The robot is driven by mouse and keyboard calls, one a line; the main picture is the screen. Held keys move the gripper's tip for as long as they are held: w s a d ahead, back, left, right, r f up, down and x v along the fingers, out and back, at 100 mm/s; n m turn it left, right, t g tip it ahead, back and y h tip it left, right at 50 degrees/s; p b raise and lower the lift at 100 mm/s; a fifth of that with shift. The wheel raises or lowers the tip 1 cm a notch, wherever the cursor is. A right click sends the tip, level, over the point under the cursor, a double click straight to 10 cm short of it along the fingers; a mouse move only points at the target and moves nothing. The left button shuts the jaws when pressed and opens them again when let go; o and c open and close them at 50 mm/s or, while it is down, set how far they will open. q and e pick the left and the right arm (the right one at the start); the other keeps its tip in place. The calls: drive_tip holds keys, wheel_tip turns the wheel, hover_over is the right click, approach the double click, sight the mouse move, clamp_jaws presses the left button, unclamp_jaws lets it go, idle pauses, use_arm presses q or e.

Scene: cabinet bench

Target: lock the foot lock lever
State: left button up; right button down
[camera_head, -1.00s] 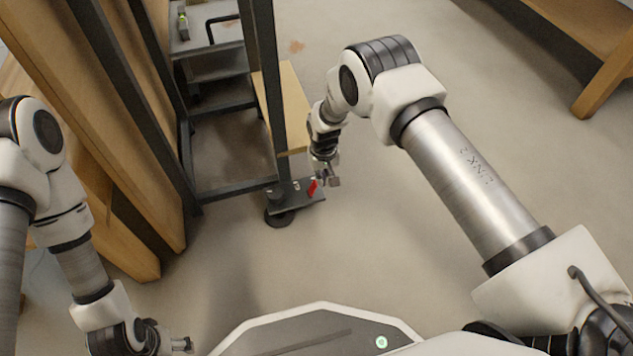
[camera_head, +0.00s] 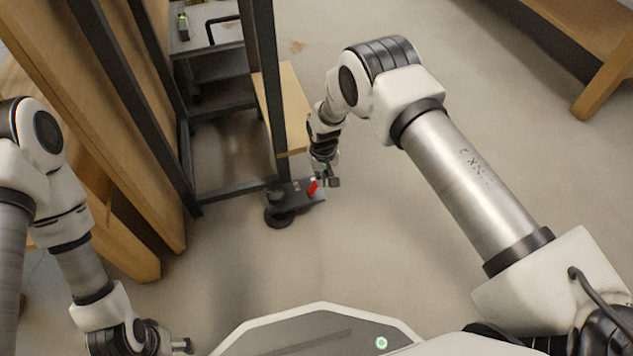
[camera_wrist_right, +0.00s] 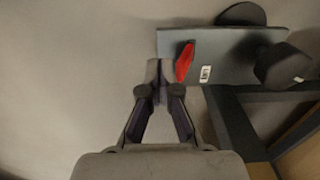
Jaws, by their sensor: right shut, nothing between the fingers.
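The red foot lock lever (camera_head: 313,188) sits on a dark plate (camera_head: 300,191) at the foot of the metal frame, close to the floor. In the right wrist view the red lever (camera_wrist_right: 184,62) stands on the plate (camera_wrist_right: 228,46) beside a small white label. My right gripper (camera_head: 328,181) is shut and empty, close beside the lever. In the right wrist view its closed fingertips (camera_wrist_right: 159,68) are just left of the lever; I cannot tell whether they touch it. My left gripper (camera_head: 185,345) is at the lower left, far from the lever; its fingers are too small to judge.
A dark metal frame (camera_head: 264,75) rises behind the plate, with a round black foot (camera_head: 279,217) below. Wooden cabinet panels (camera_head: 120,120) stand at the left and a wooden bench (camera_head: 590,50) at the upper right. The floor right of the plate is clear.

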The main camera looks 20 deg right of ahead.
drive_tip(key=shift+a, duration=1.4)
drive_tip(key=shift+d+r+p, duration=0.35)
drive_tip(key=shift+r+p, duration=0.15)
drive_tip(key=shift+r, duration=0.05)
drive_tip(key=shift+d+r+p, duration=0.3)
drive_tip(key=shift+r+p, duration=0.15)
drive_tip(key=shift+r, duration=0.05)
wheel_tip(320, 180, up, 7)
drive_tip(key=p, duration=0.5)
drive_tip(key=shift+p, duration=0.4)
